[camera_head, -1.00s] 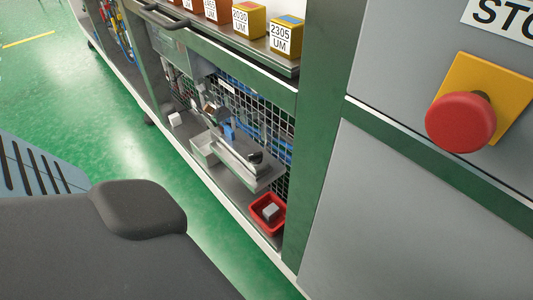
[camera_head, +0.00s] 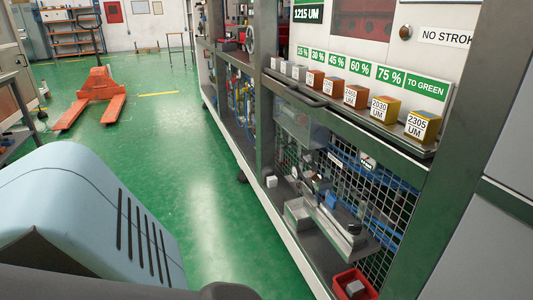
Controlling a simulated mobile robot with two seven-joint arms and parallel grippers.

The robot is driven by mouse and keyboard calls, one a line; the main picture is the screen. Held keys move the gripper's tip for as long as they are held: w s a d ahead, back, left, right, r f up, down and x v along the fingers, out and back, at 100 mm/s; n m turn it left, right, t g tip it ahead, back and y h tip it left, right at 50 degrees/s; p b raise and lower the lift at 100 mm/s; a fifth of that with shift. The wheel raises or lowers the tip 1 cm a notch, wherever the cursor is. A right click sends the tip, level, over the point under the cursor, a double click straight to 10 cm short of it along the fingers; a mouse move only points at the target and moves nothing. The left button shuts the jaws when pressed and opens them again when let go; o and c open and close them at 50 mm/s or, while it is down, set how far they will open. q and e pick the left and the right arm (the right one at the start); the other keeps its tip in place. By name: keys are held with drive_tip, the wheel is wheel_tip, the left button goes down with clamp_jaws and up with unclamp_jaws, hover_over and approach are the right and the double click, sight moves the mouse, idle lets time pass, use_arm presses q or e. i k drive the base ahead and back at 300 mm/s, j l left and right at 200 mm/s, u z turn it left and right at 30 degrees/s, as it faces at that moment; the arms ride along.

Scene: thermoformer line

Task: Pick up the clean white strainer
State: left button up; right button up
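No strainer can be made out for certain. A small white block (camera_head: 271,181) sits on the lower shelf of the machine, left of a grey box; it is too small to tell whether it is the strainer. A grey-white block (camera_head: 355,287) lies in a red bin (camera_head: 341,279) at the lower right of that shelf. Neither of my grippers is in view.
Numbered cubes (camera_head: 385,107) line a ledge (camera_head: 440,150) under percent labels. A wire mesh (camera_head: 375,225) backs the lower shelf, which holds a grey open box (camera_head: 299,214). An orange pallet truck (camera_head: 98,84) stands far left. The green floor (camera_head: 200,185) between is clear.

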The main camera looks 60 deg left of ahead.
sight(271, 181)
drive_tip(key=u, duration=1.85)
